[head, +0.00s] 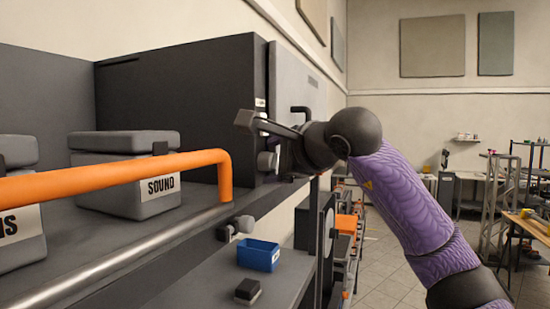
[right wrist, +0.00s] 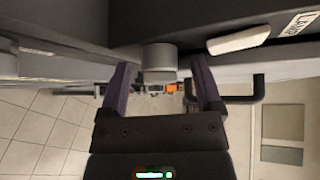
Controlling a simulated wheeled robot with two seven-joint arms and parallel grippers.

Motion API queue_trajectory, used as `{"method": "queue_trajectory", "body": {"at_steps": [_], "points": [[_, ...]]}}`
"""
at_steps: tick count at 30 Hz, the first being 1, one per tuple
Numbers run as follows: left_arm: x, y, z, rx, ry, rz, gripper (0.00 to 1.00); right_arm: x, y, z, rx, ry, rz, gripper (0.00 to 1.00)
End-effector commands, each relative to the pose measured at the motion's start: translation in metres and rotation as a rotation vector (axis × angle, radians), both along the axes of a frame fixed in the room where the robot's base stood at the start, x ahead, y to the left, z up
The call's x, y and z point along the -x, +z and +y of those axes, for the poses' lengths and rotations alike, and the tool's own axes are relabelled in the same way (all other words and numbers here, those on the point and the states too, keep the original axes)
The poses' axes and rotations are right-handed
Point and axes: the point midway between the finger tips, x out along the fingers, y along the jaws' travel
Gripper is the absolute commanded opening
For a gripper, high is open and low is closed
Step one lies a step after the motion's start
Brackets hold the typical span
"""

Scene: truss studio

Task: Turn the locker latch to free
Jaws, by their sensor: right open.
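The locker is a dark cabinet (head: 180,95) with a grey door (head: 298,82) at its right side. A grey latch knob (head: 267,161) sticks out low at the door's edge. The knob also shows in the right wrist view (right wrist: 159,57), between the tips of my right gripper (right wrist: 162,75), one finger on each side with gaps. My right gripper (head: 257,141) is open and empty, reaching in from the right. Which way the latch is turned I cannot tell. My left gripper is not in view.
A black door handle (head: 301,111) stands out beside my right gripper. A blue bin (head: 258,255) and a small dark block (head: 247,291) lie on the lower shelf. Open floor is at right.

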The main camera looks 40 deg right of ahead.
Motion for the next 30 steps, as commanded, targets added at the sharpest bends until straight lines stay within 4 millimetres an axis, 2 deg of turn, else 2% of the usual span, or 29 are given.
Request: {"method": "queue_trajectory", "body": {"at_steps": [1, 2, 12, 13, 20, 30], "points": [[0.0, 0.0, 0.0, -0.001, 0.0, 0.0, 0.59, 0.0, 0.0, 0.0, 0.0, 0.0, 0.0, 0.81], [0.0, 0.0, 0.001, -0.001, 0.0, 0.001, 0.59, 0.0, 0.0, 0.0, 0.0, 0.0, 0.0, 0.74], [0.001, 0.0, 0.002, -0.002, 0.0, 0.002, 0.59, 0.0, 0.0, 0.0, 0.0, 0.001, 0.0, 0.02], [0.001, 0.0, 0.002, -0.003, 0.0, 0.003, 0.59, 0.0, 0.0, 0.0, 0.0, 0.001, 0.0, 0.0], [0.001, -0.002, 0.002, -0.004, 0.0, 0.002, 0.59, 0.0, 0.0, 0.0, 0.018, 0.001, -0.01, 0.0], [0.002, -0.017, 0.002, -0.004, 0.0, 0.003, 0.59, 0.001, -0.005, 0.001, 0.189, 0.001, -0.099, 0.0]]}}
